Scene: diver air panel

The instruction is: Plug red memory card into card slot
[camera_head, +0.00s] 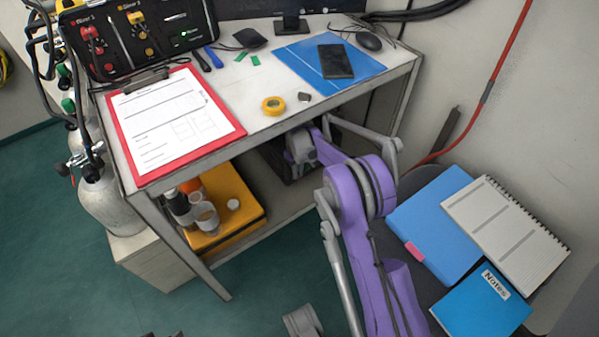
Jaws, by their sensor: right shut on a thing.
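My right arm reaches up from the bottom of the head view and in under the table's front right part. Its grey end with the right gripper (301,148) is just below the tabletop edge, in front of a dark box (275,158) on the lower level. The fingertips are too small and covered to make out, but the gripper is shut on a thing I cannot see. No red memory card shows. No card slot can be made out; the dark box is mostly hidden by my arm and shadow. My left gripper is not in view.
The white table (285,115) holds a red clipboard (240,131), yellow tape (273,105), small green pieces (255,60), a blue folder (365,82) and a phone (336,61). A yellow case (250,215) stands below. Notebooks (505,232) lie at right.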

